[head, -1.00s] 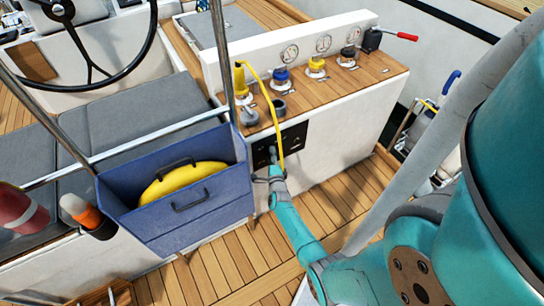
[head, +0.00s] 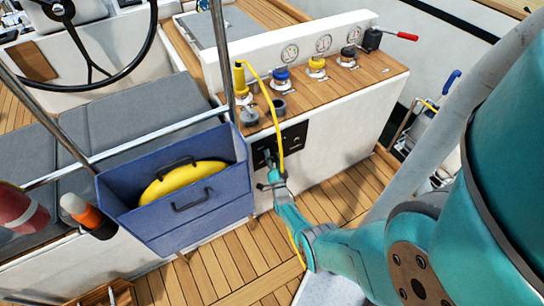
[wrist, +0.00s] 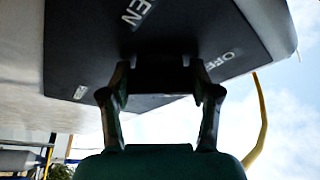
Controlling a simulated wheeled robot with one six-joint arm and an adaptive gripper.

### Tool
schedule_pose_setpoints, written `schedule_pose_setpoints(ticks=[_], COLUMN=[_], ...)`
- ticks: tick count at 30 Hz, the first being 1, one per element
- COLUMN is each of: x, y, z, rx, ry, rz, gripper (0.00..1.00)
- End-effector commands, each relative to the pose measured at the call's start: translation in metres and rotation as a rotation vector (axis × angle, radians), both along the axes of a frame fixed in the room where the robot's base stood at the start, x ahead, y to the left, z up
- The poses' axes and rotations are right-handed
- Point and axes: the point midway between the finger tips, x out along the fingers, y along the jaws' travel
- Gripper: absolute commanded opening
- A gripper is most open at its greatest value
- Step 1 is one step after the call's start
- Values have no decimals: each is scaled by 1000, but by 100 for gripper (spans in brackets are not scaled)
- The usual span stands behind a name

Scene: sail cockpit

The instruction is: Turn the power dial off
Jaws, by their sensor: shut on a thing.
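A black panel (head: 292,139) is set in the white console's front face, below its wooden top. My gripper (head: 267,165) reaches up to the panel's left part, and its own body hides the power dial in the head view. In the wrist view the panel (wrist: 90,50) fills the upper middle, with white lettering ending in "EN" and an "OFF" mark to the right. My gripper's two fingers (wrist: 162,92) are shut on a dark dial (wrist: 160,73) against the panel. The dial's pointer and exact setting are too dark to read.
A yellow cord (head: 279,120) hangs from the console top past the panel, close to my gripper. A blue box (head: 200,215) holding a yellow item stands just left. Coloured knobs and a red-handled lever (head: 400,36) sit on top. Plank floor (head: 330,205) is open on the right.

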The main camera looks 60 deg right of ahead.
Motion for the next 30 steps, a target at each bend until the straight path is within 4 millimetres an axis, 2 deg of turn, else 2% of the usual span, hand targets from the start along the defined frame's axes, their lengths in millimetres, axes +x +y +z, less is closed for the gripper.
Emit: schedule_pose_setpoints(ticks=[20,21,24,30], x=[1,1,1,0], y=[1,1,1,1], z=[-1,-1,-1,-1], rx=[-57,-57,-57,-57], ry=[38,38,38,36], rz=[4,3,3,2], gripper=[27,64,88,88])
